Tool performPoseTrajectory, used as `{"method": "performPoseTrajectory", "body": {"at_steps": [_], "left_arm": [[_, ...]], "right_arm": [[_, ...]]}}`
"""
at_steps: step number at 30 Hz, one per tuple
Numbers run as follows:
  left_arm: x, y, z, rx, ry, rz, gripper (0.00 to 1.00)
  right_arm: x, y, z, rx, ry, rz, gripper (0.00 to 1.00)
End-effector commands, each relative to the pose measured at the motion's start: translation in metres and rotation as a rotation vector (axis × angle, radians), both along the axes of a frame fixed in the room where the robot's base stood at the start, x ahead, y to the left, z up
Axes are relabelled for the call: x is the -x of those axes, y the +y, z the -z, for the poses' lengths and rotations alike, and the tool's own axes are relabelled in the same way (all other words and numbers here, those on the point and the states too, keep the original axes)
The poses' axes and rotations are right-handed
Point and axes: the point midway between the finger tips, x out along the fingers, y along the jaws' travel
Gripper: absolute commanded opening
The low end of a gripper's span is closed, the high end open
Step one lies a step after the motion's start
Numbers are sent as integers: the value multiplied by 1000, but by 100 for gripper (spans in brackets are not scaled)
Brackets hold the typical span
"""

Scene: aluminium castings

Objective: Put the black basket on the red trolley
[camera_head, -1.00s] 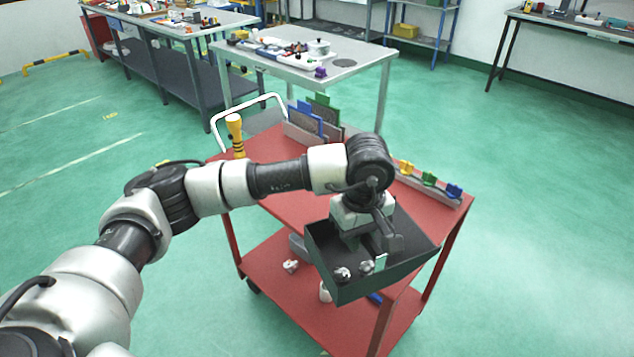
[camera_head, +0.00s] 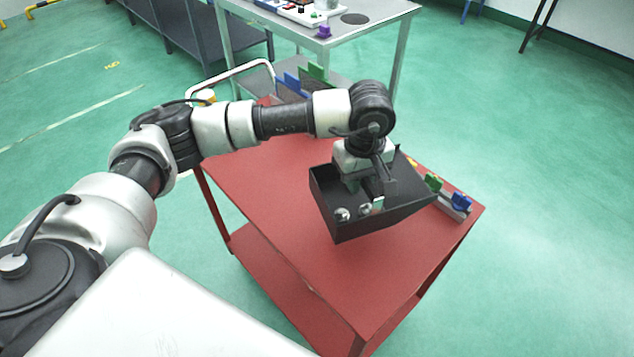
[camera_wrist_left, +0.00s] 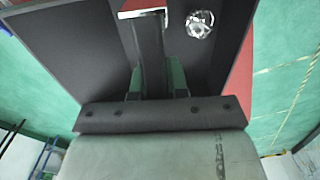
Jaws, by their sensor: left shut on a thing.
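The black basket (camera_head: 352,228) hangs from my left gripper (camera_head: 372,192), tilted, over the red trolley's top (camera_head: 290,240) in the head view. Metal castings (camera_head: 343,214) lie inside it. The gripper is shut on a part of the basket inside its outline; the fingertips are partly hidden. In the left wrist view the gripper fingers (camera_wrist_left: 155,75) reach into the dark basket (camera_wrist_left: 75,45), with one shiny casting (camera_wrist_left: 200,23) beside them. I cannot tell whether the basket's underside touches the trolley. My right gripper is not in view.
A rack with green and blue clips (camera_head: 455,205) stands along the trolley's right edge. Blue and green upright panels (camera_head: 300,80) and a white handle stand at its far end. A grey table (camera_head: 330,38) is behind. The trolley's near top is bare.

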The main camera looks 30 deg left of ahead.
Motion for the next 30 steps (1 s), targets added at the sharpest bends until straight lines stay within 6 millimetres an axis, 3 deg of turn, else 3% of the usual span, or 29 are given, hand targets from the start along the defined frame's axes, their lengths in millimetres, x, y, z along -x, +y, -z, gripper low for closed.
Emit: {"method": "performPoseTrajectory", "body": {"at_steps": [6, 12, 19, 25, 30], "left_arm": [[-6, 49, 25, -1, 1, -6, 0], [-9, 75, 43, 1, -2, -2, 0], [-10, 80, 56, 1, 0, 0, 0], [-10, 80, 83, 1, 1, -1, 0], [-10, 80, 87, 1, -3, 0, 0]], "right_arm": [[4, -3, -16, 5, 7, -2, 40], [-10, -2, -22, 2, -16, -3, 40], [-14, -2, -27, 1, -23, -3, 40], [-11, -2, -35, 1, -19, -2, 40], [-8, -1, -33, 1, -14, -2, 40]]}}
